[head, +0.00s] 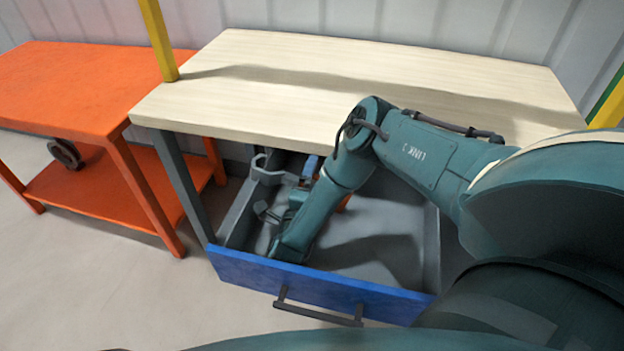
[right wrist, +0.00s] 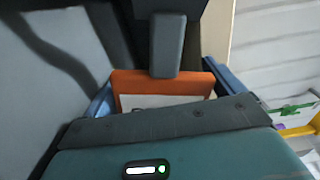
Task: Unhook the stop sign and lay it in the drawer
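The drawer (head: 300,277) is pulled out under the wooden table, with a blue front and grey inside. My right gripper (head: 275,207) is low inside its left part; my forearm crosses the drawer. I cannot tell whether its fingers are open or shut. An orange-red piece (head: 344,203) shows in the drawer beside my arm, mostly hidden. In the right wrist view an orange-edged piece with a white area (right wrist: 162,84) lies just beyond the gripper body, behind a dark finger-like bar. I cannot make out a whole stop sign. My left gripper is not in view.
The wooden table top (head: 300,85) above is bare. An orange table (head: 70,85) stands at the left, with a dark round part (head: 65,153) on its lower shelf. A grey bracket-like piece (head: 266,168) shows at the drawer's back left. The drawer's right floor looks clear.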

